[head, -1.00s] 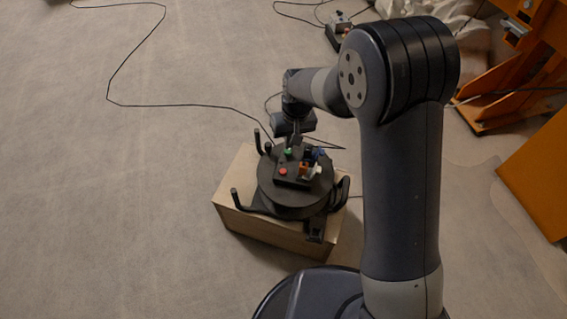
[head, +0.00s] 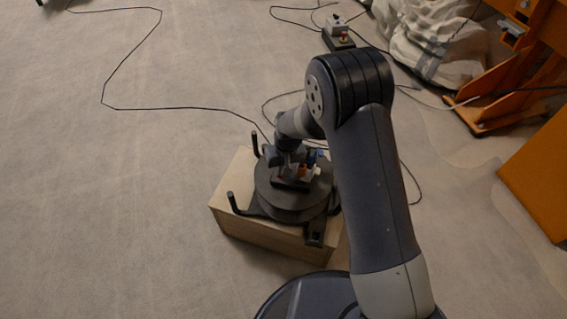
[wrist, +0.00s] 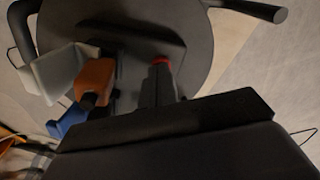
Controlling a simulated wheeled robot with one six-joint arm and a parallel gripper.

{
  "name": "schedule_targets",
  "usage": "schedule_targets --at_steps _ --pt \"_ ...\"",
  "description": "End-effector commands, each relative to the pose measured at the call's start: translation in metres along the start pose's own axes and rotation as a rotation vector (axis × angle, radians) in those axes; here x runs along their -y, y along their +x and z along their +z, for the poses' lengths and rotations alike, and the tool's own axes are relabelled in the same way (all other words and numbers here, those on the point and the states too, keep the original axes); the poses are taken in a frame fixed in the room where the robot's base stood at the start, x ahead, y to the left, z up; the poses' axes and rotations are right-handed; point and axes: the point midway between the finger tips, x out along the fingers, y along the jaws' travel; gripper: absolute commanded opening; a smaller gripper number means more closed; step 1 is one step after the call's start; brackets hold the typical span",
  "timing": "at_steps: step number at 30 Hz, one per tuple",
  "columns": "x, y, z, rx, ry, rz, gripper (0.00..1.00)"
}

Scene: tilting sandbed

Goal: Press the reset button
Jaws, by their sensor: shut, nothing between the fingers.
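A round dark reel (head: 290,205) carries a black control box with buttons and sockets. A red button (wrist: 162,60) on the box shows in the wrist view, partly hidden by my gripper. My gripper (wrist: 160,72) is shut and empty, its fingertips at the red button's near side; I cannot tell whether they touch it. In the head view my gripper (head: 285,168) is over the left part of the box and mostly hides the buttons. A green button seen earlier is hidden now. No button label can be read.
Orange (wrist: 94,80), white (wrist: 54,73) and blue (wrist: 68,120) plugs stand beside the gripper. The reel sits on a wooden box (head: 265,240), with upright dark posts (head: 233,203) around it. Black cables (head: 180,107) lie on the floor. An orange frame (head: 500,100) stands at right.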

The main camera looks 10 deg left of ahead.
Motion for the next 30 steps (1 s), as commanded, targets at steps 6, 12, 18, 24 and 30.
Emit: schedule_targets --at_steps 6,12,18,24,30 --pt "0.0 0.002 0.0 0.0 0.0 0.0 0.0" --pt "0.0 0.004 0.0 0.001 0.0 0.0 0.0" --pt "-0.001 0.023 0.001 0.001 0.0 0.0 0.0" --pt "-0.001 0.025 0.003 0.006 0.0 0.0 0.0" --pt "-0.001 0.025 0.004 0.007 0.0 0.0 0.0"
